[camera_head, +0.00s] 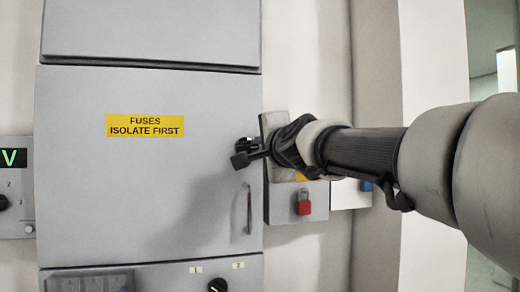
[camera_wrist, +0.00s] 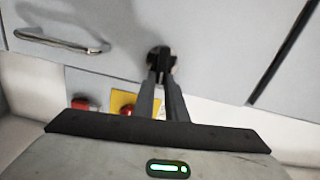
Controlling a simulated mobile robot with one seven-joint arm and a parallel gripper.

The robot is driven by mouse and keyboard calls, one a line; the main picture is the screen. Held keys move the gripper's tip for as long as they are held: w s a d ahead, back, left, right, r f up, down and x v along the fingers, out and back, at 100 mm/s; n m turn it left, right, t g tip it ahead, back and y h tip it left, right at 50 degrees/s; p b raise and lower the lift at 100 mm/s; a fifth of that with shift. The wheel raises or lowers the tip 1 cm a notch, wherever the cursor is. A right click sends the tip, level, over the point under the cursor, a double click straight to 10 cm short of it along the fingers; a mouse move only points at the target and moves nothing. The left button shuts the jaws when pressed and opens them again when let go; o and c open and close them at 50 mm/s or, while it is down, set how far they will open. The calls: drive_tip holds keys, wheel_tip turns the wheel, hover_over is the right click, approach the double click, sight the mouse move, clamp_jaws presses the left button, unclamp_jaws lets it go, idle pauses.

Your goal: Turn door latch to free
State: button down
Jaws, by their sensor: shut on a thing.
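The door (camera_head: 140,200) is a large grey cabinet panel with a yellow "FUSES ISOLATE FIRST" label, and it looks closed. The door latch (camera_wrist: 161,57) is a small black handle on a round black base near the door's right edge. My gripper (camera_head: 247,154) reaches in from the right at the latch. In the wrist view my gripper (camera_wrist: 163,80) has its two fingers close together on the latch's black handle. In the head view the fingers mostly hide the latch.
A metal pull handle (camera_head: 248,209) stands on the door below the latch; it also shows in the wrist view (camera_wrist: 60,42). A black knob (camera_head: 217,285) is on the panel below.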

drive_tip(key=shift+f+m, duration=0.2)
drive_tip(key=shift+m, duration=0.4)
drive_tip(key=c, duration=1.8)
unclamp_jaws()
drive_tip(key=p+v, duration=0.1)
drive_tip(key=v, duration=1.6)
drive_tip(key=shift+s, duration=0.25)
